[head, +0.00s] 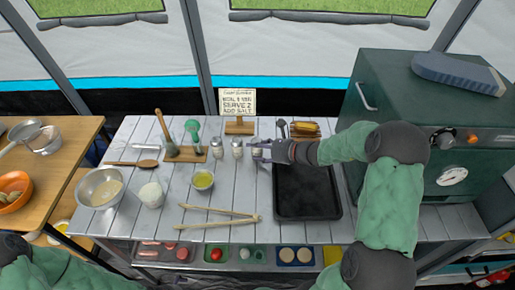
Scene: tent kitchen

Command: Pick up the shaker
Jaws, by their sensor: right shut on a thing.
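Several small shakers with light metallic tops stand in a row at the back middle of the slatted metal table. One shaker (216,147) is at the left of the row and another shaker (237,148) stands beside it. My right gripper (262,150) reaches in from the right and is shut on the rightmost shaker (257,152), whose far side is partly hidden by the fingers. This shaker looks upright; I cannot tell whether it touches the table. My left arm shows only at the lower left corner, and its gripper is out of view.
A dark tray (306,215) lies under and in front of my right arm. A sign (238,102) stands behind the shakers. A green oven (400,95) blocks the right.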

